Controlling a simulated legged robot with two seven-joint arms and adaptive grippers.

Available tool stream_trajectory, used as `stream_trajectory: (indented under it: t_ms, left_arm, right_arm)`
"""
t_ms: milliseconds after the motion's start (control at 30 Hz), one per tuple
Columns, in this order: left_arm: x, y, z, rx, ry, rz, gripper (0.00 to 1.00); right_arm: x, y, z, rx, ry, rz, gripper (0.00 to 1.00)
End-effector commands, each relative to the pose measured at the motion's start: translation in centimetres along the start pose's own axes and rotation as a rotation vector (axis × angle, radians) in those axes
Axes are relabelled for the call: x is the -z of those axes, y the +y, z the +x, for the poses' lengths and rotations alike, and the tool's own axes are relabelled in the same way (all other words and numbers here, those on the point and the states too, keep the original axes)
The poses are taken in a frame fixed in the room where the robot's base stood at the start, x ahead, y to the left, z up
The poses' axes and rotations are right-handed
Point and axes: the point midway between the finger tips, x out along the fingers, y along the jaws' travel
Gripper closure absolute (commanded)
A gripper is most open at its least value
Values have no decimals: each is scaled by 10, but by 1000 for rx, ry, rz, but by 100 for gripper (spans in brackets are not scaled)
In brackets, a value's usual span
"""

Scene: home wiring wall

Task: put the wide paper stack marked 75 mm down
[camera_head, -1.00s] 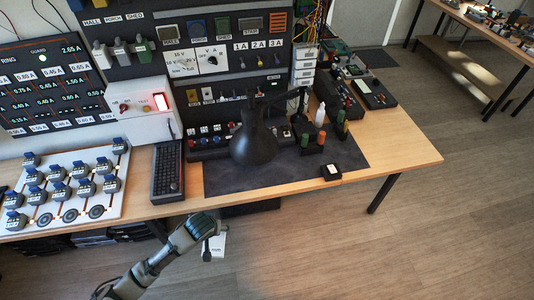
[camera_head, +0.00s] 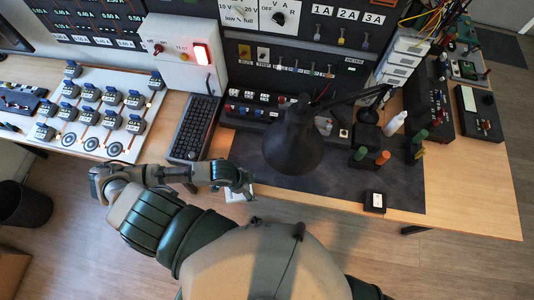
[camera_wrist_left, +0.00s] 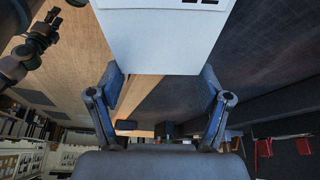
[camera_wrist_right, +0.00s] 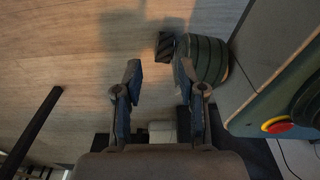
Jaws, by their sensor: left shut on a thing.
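The white paper stack (camera_wrist_left: 160,40) fills the top middle of the left wrist view. Only the edge of dark print shows on it, too cut off to read. My left gripper (camera_wrist_left: 163,86) is shut on it, one finger at each side. In the head view my left gripper (camera_head: 240,182) is at the front edge of the bench, near the dark mat's front left corner. A small white part of the stack (camera_head: 238,194) shows under it, mostly hidden by the gripper. Whether it touches the bench I cannot tell. My right gripper (camera_wrist_right: 160,76) is open and empty above the floor.
The dark mat (camera_head: 330,190) has bare room at its front. A black lamp (camera_head: 292,145) stands over it. A keyboard (camera_head: 194,128) lies left of the mat, and a small black box (camera_head: 375,201) is at its front right. A bin (camera_head: 24,205) stands on the floor.

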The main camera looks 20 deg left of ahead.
Motion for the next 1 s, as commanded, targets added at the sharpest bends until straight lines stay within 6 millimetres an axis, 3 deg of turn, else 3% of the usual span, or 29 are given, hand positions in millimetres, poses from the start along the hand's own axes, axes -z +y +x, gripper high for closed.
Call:
stream_trajectory:
  t_ms: [33, 167, 300, 500, 700, 800, 1000]
  left_arm:
    - [9, -18, 2, 8, 4, -2, 67]
    - [22, -53, 7, 5, 4, -5, 67]
    - [29, -80, 11, 3, 4, -6, 67]
    - [33, -98, 13, 2, 5, -5, 67]
    - [45, -131, 19, 2, 4, -8, 67]
    - [40, -129, 30, -3, 1, -6, 67]
    - [40, -128, 32, 1, 1, -4, 67]
  right_arm:
    - [-6, -3, 0, 3, -9, 0, 60]
    - [-16, -6, 0, 7, -23, 1, 60]
    - [-10, -3, 1, 4, -14, 0, 60]
    - [10, 6, 0, -8, 13, -3, 60]
    - [10, 9, 1, -11, 3, -4, 60]
    - [12, 7, 1, -9, 6, -3, 60]
    - [15, 0, -1, 0, 11, 1, 60]
